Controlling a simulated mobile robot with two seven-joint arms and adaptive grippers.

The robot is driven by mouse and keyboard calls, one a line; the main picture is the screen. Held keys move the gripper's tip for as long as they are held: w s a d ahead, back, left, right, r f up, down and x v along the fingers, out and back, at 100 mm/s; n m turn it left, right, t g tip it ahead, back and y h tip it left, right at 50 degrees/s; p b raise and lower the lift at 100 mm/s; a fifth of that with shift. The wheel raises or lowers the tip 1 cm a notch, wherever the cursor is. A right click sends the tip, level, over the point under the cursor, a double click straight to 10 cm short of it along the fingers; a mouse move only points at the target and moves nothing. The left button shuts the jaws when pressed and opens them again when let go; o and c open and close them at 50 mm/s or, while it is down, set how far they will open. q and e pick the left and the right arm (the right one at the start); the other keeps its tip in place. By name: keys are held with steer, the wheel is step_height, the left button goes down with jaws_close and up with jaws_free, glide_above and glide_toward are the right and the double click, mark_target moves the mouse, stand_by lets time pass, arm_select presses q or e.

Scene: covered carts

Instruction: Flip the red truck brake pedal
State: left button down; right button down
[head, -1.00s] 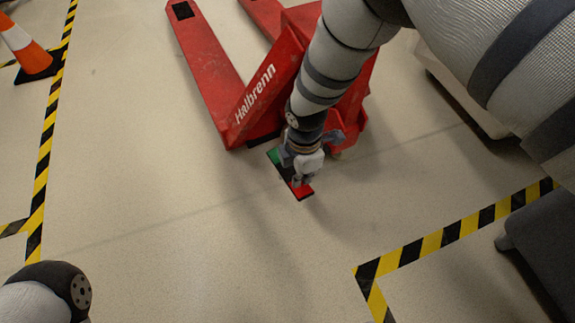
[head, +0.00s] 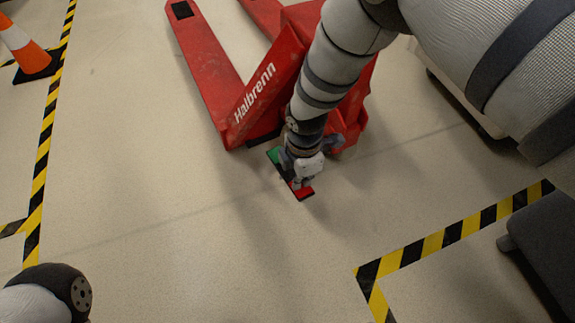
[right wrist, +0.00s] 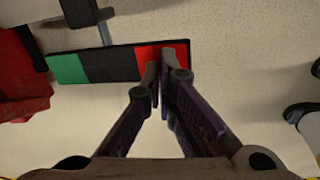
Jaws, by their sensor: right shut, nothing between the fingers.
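The red pallet truck (head: 262,95), marked "Halbrenn", stands at the top middle of the head view. Its brake pedal is a flat bar low beside the truck, with a green end and a red end (head: 304,193). The right wrist view shows the bar with its green end (right wrist: 69,69) at left, black in the middle and a red end (right wrist: 148,56) at right. My right gripper (head: 301,183) is over the red end, shut and empty. Its fingertips (right wrist: 160,68) overlap the red end in the picture; I cannot tell whether they touch it. My left gripper is out of view.
An orange and white cone (head: 28,50) stands at the upper left. Yellow and black tape (head: 45,135) runs down the left, and more tape (head: 440,240) forms a corner at lower right. Open floor (head: 200,240) lies between.

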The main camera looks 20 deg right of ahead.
steer(key=shift+f+b, duration=0.35)
steer(key=shift+f, duration=0.35)
stand_by(0.3)
steer(key=shift+r+p, duration=2.35)
steer(key=shift+r, duration=1.25)
steer(key=shift+f, duration=0.1)
